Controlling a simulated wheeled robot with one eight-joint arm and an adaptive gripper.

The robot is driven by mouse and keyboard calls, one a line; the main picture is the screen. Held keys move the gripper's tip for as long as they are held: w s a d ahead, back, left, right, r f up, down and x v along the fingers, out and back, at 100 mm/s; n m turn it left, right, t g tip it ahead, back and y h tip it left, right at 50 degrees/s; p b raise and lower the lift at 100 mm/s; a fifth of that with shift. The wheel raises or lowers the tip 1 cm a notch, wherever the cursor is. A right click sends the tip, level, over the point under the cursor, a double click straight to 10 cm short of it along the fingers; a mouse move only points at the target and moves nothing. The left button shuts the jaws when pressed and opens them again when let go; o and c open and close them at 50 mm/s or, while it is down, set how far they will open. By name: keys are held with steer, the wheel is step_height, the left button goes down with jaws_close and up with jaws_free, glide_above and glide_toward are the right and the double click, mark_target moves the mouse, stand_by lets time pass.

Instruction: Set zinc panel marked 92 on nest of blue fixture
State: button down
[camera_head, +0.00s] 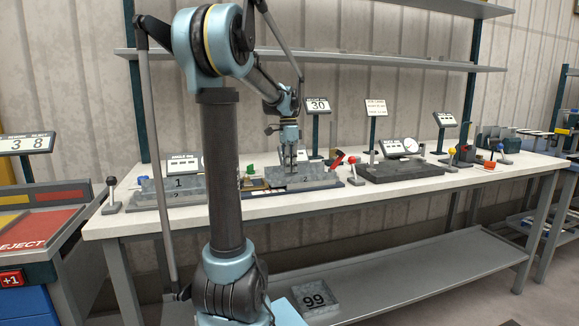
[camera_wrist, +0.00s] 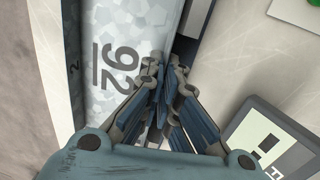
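The zinc panel marked 92 (camera_wrist: 118,65) fills the left middle of the wrist view, its pale mottled face showing the number. In the head view my gripper (camera_head: 290,165) points down at a grey piece (camera_head: 303,178) at the middle of the bench; its number is unreadable there. In the wrist view my gripper (camera_wrist: 165,72) has its fingertips nearly together at the panel's right edge and appears closed on that edge. A blue-knobbed lever (camera_head: 503,146) stands at the bench's right end; the fixture beside it is too small to make out.
The white bench (camera_head: 340,197) carries a grey block marked 1 (camera_head: 172,184) at left, a dark fixture (camera_head: 402,172) right of my gripper, and red and yellow knobbed levers. A panel marked 99 (camera_head: 314,297) lies on the lower shelf. A red reject bin (camera_head: 35,228) stands at left.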

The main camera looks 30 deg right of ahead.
steer(key=shift+f, duration=0.2)
steer(key=c, duration=1.9)
jaws_free()
steer(key=shift+w+d+f, duration=0.1)
steer(key=shift+w+f, duration=0.05)
steer(key=shift+w, duration=0.1)
steer(key=shift+o, duration=0.9)
steer(key=shift+w+f, duration=0.35)
steer(key=shift+w, duration=0.15)
steer(key=shift+s+r, duration=0.35)
steer(key=shift+s, duration=0.1)
steer(key=shift+r, duration=0.2)
step_height(320, 180, up, 11)
steer(key=w, duration=0.1)
steer(key=shift+w+r, duration=0.2)
steer(key=shift+w, duration=0.2)
steer(key=shift+d, duration=0.1)
